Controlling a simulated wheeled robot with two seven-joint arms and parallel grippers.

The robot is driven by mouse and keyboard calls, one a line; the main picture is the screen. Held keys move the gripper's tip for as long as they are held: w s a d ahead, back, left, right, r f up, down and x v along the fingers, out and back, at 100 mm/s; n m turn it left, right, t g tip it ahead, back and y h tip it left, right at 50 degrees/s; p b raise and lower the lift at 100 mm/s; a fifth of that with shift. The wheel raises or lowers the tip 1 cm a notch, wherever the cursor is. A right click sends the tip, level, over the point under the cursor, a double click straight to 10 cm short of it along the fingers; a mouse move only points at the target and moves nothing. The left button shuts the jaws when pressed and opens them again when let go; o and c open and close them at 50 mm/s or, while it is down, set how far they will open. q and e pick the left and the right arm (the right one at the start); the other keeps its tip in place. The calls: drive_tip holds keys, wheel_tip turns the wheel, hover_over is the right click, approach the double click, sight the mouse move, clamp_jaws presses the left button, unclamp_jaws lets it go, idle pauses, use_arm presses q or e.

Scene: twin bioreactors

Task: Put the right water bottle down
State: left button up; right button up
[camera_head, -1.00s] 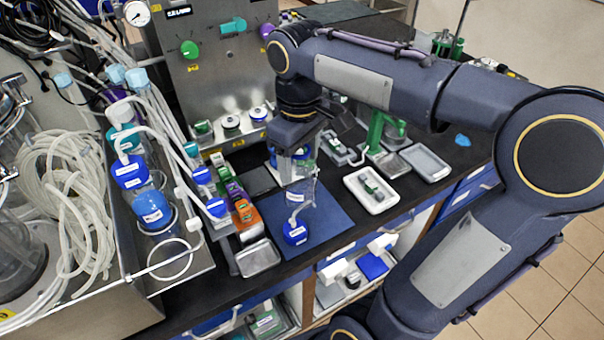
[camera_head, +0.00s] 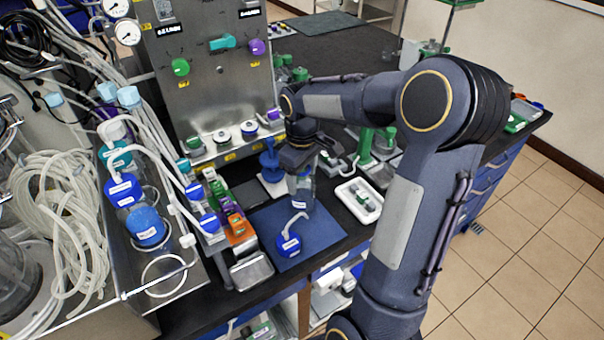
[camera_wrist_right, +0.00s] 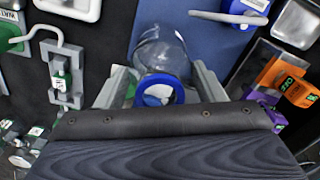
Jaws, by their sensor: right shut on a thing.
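My right gripper (camera_head: 298,155) is shut on a clear water bottle (camera_head: 301,196), near the back right part of the blue mat (camera_head: 262,222). In the right wrist view the bottle (camera_wrist_right: 160,50) is between the two fingers, its blue neck ring (camera_wrist_right: 159,92) toward the camera and its clear body over the mat's edge. I cannot tell whether its base touches the surface. A blue cap with a white tube (camera_head: 289,243) lies on the mat in front of the bottle. My left gripper is out of view.
A white tray (camera_head: 359,200) lies right of the bottle. A blue stand (camera_head: 270,162) is behind the mat. Orange and purple racks (camera_head: 237,226) and a metal tray (camera_head: 251,271) border the mat's left side. Bioreactor vessels with blue caps (camera_head: 147,228) are further left.

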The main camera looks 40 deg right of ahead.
drive_tip(key=shift+f, duration=0.15)
drive_tip(key=o, duration=1.4)
wheel_tip(320, 180, up, 12)
drive_tip(key=s+a+f+m+t+y, duration=0.1)
drive_tip(key=s+a+f+t, duration=0.1)
drive_tip(key=s+a, duration=0.3)
drive_tip(key=s+a+f+m+t+y, duration=0.1)
drive_tip(key=s+a+f+m, duration=0.1)
drive_tip(key=s+a, duration=0.3)
drive_tip(key=s+a+f+m+t+y, duration=0.1)
drive_tip(key=s+a+f+m+t, duration=0.1)
drive_tip(key=s+a, duration=0.3)
drive_tip(key=shift+s+t+y, duration=0.3)
drive_tip(key=shift+s+y, duration=0.1)
drive_tip(key=shift+s, duration=1.4)
